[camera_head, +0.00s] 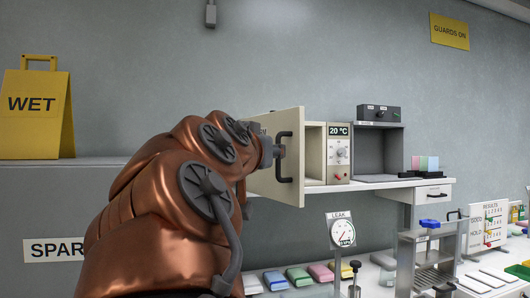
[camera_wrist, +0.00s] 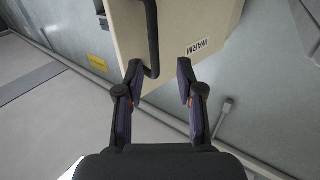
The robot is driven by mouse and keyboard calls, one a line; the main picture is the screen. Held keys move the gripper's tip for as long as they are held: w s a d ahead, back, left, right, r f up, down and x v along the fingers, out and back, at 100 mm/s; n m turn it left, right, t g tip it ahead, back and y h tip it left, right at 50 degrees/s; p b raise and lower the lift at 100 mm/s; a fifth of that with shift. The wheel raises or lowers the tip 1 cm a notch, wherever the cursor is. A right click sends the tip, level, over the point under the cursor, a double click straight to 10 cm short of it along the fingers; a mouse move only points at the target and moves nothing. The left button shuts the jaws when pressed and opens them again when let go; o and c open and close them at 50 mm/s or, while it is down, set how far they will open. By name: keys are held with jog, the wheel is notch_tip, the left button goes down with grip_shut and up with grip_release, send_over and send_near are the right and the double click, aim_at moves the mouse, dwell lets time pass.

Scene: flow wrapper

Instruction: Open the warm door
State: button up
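The warm door (camera_head: 294,184) is a cream panel with a black bar handle (camera_head: 284,157). It stands swung out from its cream cabinet (camera_head: 315,152), and part of the interior shows at its right. In the wrist view the door (camera_wrist: 195,20) carries a WARM label (camera_wrist: 198,46), and its handle (camera_wrist: 152,40) runs down near my left finger. My gripper (camera_wrist: 159,70) is open, with its fingers apart before the door face. The handle's lower end lies between the fingertips, nearer the left one; contact cannot be told. In the head view my arm hides most of the gripper.
A 20 °C control panel (camera_head: 339,152) and an open grey box (camera_head: 378,153) stand right of the door on a white shelf (camera_head: 385,184). Below are a leak gauge (camera_head: 342,231) and several coloured packs (camera_head: 321,272). A yellow WET sign (camera_head: 35,112) stands at left.

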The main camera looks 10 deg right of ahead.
jog(key=shift+v, duration=1.3)
jog(key=s+d+f+m+g+y, duration=0.1)
jog(key=s+d+f+g, duration=0.15)
jog(key=d+f, duration=0.6)
jog(key=s+d+f+m+g, duration=0.15)
jog(key=d+f+g, duration=0.25)
jog(key=d+f, duration=0.45)
jog(key=s+d+f+n+g+y, duration=0.15)
jog(key=s+f, duration=0.25)
jog(key=f, duration=0.5)
jog(key=s+f+n+g+y, duration=0.1)
jog(key=s+f+g+y, duration=0.2)
jog(key=f, duration=0.6)
jog(key=s+a+f+n+g+y, duration=0.1)
jog(key=s+a+f+n+g, duration=0.25)
jog(key=s+f, duration=0.65)
jog(key=s+a+f+n+g+y, duration=0.15)
jog(key=s+a+f+g, duration=0.3)
jog(key=s+f, duration=0.6)
notch_tip(320, 180, up, 21)
jog(key=s+t+p, duration=0.1)
jog(key=p, duration=1.6)
jog(key=shift+d+f, duration=0.2)
jog(key=shift+d, duration=0.05)
